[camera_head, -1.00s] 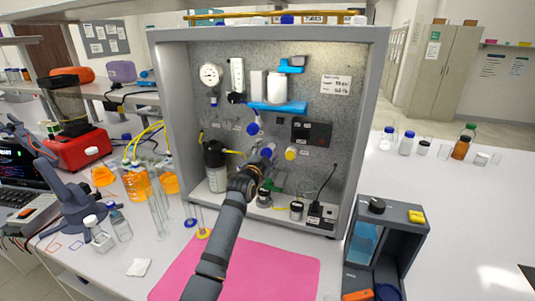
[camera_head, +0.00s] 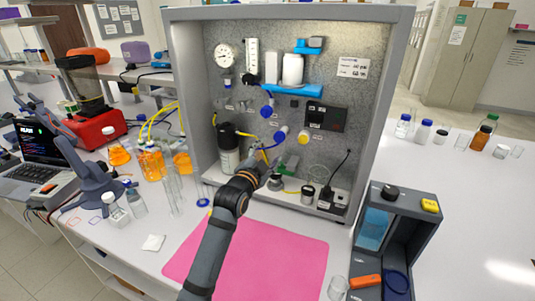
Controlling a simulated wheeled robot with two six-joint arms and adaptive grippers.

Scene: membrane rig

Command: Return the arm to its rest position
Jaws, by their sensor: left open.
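My left arm reaches up from the bottom of the view over the pink mat (camera_head: 255,262). Its dark gripper (camera_head: 267,165) is open, in front of the lower part of the membrane rig (camera_head: 384,110). It is small in the picture, and I see nothing held in it. It shows below and left of a blue-capped knob (camera_head: 280,136) and a yellow knob (camera_head: 303,137). A dark bottle (camera_head: 228,148) stands left of it in the rig. The wrist and gripper hide part of the rig's lower shelf. My right gripper is not in view.
Flasks of orange liquid (camera_head: 152,164), glass cylinders and a laptop (camera_head: 38,155) stand left. A grey device (camera_head: 395,230) stands right of the mat, with a clear beaker (camera_head: 338,288) near it. Bottles (camera_head: 422,132) stand at far right. Most of the mat is clear.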

